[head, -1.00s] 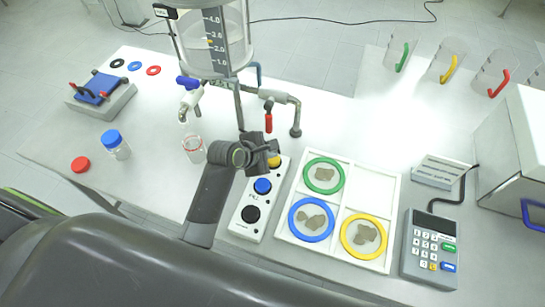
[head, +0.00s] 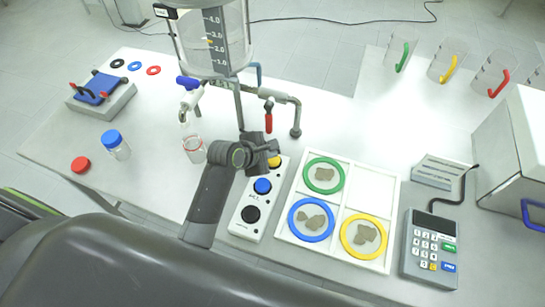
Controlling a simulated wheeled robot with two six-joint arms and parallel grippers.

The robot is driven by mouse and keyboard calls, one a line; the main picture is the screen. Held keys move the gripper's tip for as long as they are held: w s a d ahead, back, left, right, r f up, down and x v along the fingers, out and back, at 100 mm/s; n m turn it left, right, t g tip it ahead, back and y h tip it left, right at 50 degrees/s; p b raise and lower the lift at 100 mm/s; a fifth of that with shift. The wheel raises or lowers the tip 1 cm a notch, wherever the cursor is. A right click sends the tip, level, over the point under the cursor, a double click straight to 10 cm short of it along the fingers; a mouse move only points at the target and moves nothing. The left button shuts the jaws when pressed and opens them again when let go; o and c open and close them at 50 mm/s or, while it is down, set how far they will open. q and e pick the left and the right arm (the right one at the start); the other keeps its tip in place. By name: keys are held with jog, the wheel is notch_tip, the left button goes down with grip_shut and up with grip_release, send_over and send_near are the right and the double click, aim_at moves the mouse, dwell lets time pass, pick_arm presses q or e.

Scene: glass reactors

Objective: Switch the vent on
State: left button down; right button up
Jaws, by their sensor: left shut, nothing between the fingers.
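A white button box (head: 243,228) stands on the table with a black button (head: 251,214), a blue button (head: 262,186) and a yellow button (head: 275,162) in a row. Its lettering is too small to read, and I cannot tell which control is the vent. My left gripper (head: 269,147) is shut and empty at the far end of the box. It partly hides the yellow button, and I cannot tell whether it touches it. My right gripper is not in view.
A glass reactor (head: 233,45) with a blue-handled tap (head: 188,82) and a red-handled valve (head: 268,122) stands behind the box. A jar (head: 194,150) is left of my arm. A white tray (head: 347,197) lies close on the right.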

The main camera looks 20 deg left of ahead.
pick_arm(q)
jog(key=shift+f, duration=0.1)
dwell(0.3)
jog(key=shift+f, duration=0.4)
dwell(0.4)
jog(key=shift+p, duration=0.35)
jog(key=shift+r+p, duration=0.45)
jog(key=shift+p, duration=0.4)
